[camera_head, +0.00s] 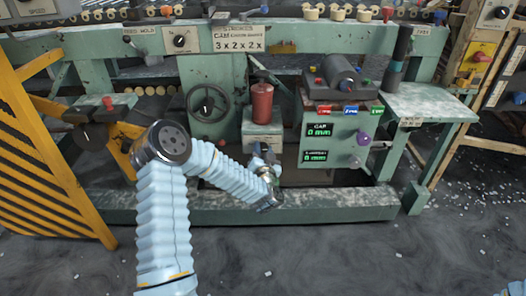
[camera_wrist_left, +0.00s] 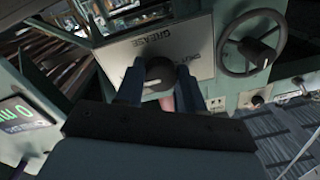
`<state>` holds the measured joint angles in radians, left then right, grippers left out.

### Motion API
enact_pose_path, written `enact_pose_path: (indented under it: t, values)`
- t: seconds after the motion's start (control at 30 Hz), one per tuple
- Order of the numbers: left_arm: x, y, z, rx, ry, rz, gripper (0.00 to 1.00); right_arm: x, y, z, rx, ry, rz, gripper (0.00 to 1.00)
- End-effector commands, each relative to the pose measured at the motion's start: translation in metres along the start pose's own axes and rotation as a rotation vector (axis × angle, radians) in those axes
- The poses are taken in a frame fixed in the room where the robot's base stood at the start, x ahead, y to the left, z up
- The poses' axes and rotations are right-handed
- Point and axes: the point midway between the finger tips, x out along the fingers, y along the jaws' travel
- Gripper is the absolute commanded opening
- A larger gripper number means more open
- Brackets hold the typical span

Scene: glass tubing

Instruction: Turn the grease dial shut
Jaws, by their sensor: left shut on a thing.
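The grease dial (camera_wrist_left: 158,71) is a dark round knob on a light plate marked GREASE (camera_wrist_left: 140,47), which appears tilted in the left wrist view. My left gripper (camera_wrist_left: 160,82) has a dark finger on each side of the knob and is shut on it. In the head view my left gripper (camera_head: 265,163) is at the small box (camera_head: 262,138) below the red canister (camera_head: 262,103). The dial itself is hidden there behind the gripper. I cannot make out its pointer. My right gripper is not in view.
A handwheel (camera_head: 207,104) is left of the box. A green cabinet with digital readouts (camera_head: 319,130) and a purple knob (camera_head: 363,138) stands close on the right. A low machine rail (camera_head: 330,205) runs below. A yellow barrier (camera_head: 40,160) is at left.

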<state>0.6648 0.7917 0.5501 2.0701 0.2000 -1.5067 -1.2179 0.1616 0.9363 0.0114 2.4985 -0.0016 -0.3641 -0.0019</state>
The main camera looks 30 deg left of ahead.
Motion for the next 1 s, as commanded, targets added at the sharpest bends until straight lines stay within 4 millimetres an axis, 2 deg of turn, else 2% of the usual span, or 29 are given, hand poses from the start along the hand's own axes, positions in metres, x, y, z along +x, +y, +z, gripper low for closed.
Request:
enact_pose_path:
  t: [0.37,0.6,1.0]
  values:
    - [0.000,0.001,0.002,-0.104,0.001,-0.001,0.07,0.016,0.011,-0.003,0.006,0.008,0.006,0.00]
    - [0.000,0.002,0.003,-0.295,-0.004,0.002,0.07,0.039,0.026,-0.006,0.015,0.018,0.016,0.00]
    - [-0.001,0.002,0.005,-0.676,-0.018,0.010,0.07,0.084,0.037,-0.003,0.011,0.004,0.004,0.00]
